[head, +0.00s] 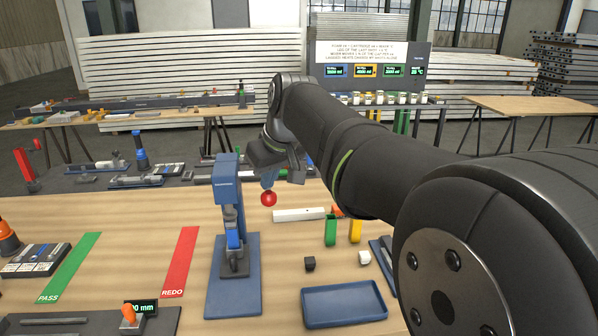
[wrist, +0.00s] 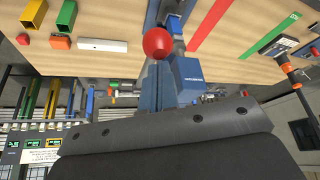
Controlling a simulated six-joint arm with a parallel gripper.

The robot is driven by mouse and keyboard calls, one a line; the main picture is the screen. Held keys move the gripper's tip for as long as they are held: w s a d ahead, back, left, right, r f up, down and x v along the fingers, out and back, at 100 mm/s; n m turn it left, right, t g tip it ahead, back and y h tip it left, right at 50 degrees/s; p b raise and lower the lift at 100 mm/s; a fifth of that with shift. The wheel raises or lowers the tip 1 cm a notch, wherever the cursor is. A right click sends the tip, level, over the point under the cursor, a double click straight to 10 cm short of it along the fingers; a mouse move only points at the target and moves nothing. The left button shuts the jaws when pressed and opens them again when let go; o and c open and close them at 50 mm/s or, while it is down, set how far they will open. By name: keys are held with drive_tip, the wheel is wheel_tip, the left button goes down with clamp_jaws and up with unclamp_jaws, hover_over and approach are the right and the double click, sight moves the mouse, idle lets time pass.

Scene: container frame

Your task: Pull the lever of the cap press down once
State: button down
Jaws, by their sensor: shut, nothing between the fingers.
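The blue cap press (head: 226,180) stands upright on its blue base plate at the middle left of the table. Its lever ends in a red ball knob (head: 268,198) to the right of the press head, at about mid-height of the press. My gripper (head: 268,181) is shut and empty, pointing down with its fingertips just above the knob. In the wrist view the red knob (wrist: 157,42) appears right at the tips of my shut blue fingers (wrist: 155,70), with the press head (wrist: 188,75) beside them. I cannot tell whether the fingers touch the knob.
A white bar (head: 298,214), green block (head: 330,232) and yellow block (head: 355,231) sit behind. Red (head: 181,262) and green (head: 70,266) strips lie left.

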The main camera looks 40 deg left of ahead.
drive_tip(key=shift+f, duration=3.15)
drive_tip(key=shift+r, duration=0.1)
wheel_tip(320, 180, up, 15)
hover_over(273, 195)
drive_tip(key=a, duration=0.1)
drive_tip(key=shift+w+a+f, duration=0.1)
drive_tip(key=shift+f, duration=3.15)
drive_tip(key=c, duration=2.1)
unclamp_jaws()
